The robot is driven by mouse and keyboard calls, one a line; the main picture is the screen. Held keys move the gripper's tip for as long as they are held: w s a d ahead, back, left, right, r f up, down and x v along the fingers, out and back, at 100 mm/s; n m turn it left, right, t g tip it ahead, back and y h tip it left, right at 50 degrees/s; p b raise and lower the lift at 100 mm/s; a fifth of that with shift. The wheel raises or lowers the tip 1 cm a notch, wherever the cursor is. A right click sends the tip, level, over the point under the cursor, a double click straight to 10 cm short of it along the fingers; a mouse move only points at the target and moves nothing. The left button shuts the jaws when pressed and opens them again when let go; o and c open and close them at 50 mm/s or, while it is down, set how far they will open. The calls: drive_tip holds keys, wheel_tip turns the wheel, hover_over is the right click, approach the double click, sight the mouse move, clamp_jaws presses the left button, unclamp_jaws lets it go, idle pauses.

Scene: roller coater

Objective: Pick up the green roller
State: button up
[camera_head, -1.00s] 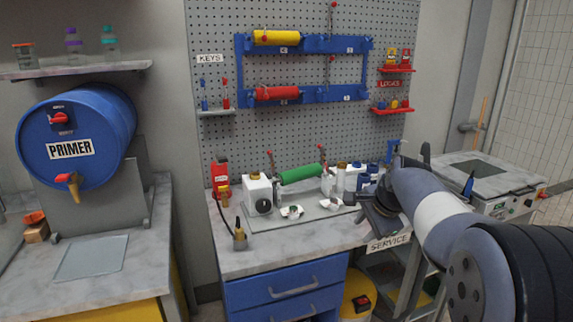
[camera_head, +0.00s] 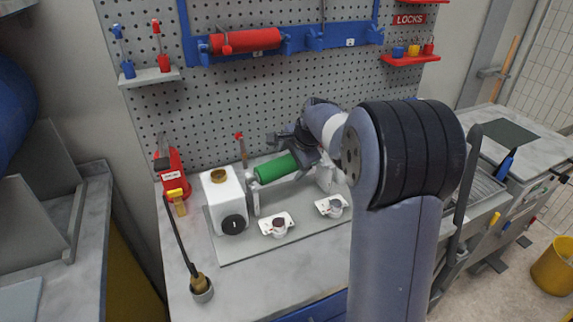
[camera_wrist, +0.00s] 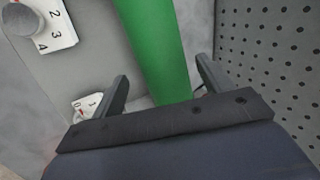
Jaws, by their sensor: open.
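The green roller (camera_head: 275,168) lies across its mount on the coater at the back of the service bench. My gripper (camera_head: 290,142) is at the roller's right part and hides some of it. In the wrist view the roller (camera_wrist: 158,45) runs down between the two open fingers of my gripper (camera_wrist: 163,88). One finger is on each side of it, with gaps showing, and the fingers look apart from the roller. The roller's right end is hidden by my arm in the head view.
A white box with a black knob (camera_head: 228,200) stands left of the roller. Two small dial plates (camera_head: 278,226) lie in front. A red roller (camera_head: 245,41) hangs on the blue rack above. The pegboard (camera_head: 200,110) is close behind.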

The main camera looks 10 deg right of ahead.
sight(290, 160)
drive_tip(key=x, duration=0.2)
drive_tip(key=shift+w+f, duration=0.25)
drive_tip(key=shift+w, duration=0.2)
drive_tip(key=shift+a+f, duration=0.1)
drive_tip(key=shift+f, duration=0.15)
drive_tip(key=c, duration=1)
drive_tip(key=shift+c, duration=0.2)
drive_tip(key=shift+r, duration=0.15)
